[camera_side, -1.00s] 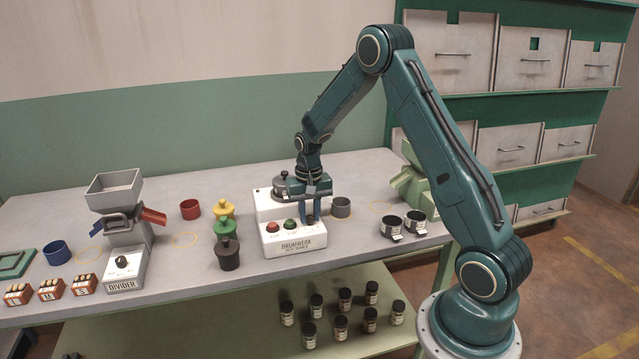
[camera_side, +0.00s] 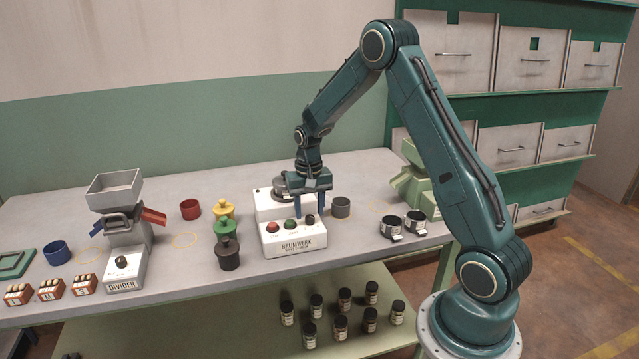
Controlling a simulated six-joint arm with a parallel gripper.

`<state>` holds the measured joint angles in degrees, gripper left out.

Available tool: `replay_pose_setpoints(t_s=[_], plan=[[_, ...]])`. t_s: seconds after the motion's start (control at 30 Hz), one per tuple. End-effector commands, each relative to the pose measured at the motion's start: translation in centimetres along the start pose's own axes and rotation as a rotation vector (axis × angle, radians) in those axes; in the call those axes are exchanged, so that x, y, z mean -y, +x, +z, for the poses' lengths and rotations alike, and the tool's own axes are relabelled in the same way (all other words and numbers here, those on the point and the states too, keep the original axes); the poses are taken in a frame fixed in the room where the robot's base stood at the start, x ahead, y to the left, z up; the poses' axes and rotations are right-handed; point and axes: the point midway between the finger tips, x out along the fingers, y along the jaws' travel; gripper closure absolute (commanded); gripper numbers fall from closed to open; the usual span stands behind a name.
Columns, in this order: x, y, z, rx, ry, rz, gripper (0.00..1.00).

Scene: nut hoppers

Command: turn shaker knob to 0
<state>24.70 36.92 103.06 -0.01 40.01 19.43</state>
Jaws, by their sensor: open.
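The shaker is a white box (camera_side: 284,241) labelled DRUMWERK on the bench, with a red button (camera_side: 272,227), a green button (camera_side: 290,225) and a dark knob (camera_side: 309,220) along its front. The knob's pointer and scale are too small to read. My gripper (camera_side: 311,207) points down just above and behind the knob. Its blue fingers are open with nothing between them, and the knob shows clear of them. The round grey top of the shaker (camera_side: 280,190) is partly hidden behind my gripper.
A grey cup (camera_side: 341,207) stands close right of the shaker. Yellow, green (camera_side: 226,228) and dark (camera_side: 228,254) lidded pots stand to its left. Two black-and-white cups (camera_side: 391,227) stand further right. The divider (camera_side: 124,265) is at left.

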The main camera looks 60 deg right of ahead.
Motion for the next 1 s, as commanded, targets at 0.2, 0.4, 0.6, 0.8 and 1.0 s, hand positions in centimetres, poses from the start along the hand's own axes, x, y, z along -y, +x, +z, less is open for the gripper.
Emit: replay_pose_setpoints(t_s=[0.2,0.4,0.6,0.8,1.0], plan=[[0.0,-3.2,-0.1,-0.004,0.000,-0.001,0.55],[0.0,-6.7,-0.1,-0.004,0.000,-0.002,0.55],[0.0,-9.8,0.0,-0.004,-0.001,-0.002,0.55],[0.0,-11.7,0.0,-0.002,-0.001,-0.001,0.55],[0.0,-12.3,0.0,-0.001,-0.001,0.000,0.55]])
